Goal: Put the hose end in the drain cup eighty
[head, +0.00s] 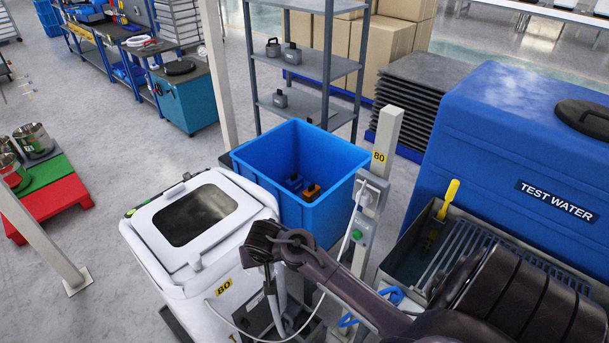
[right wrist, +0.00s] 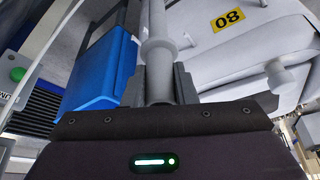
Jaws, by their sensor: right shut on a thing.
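My right gripper (right wrist: 160,86) is shut around a grey hose end (right wrist: 159,45), with a finger on each side of it in the right wrist view. The fingertips are hidden there. The machine's 80 label also shows in the right wrist view (right wrist: 228,20). I cannot make out drain cup eighty. My left gripper is out of view.
A blue bin (head: 335,178) with small items stands behind the machine. A post (head: 386,130) marked 80 carries a socket box and white cable. A blue TEST WATER tank (head: 500,130) and a grated tray (head: 400,262) with a yellow-handled tool (head: 450,195) are at right.

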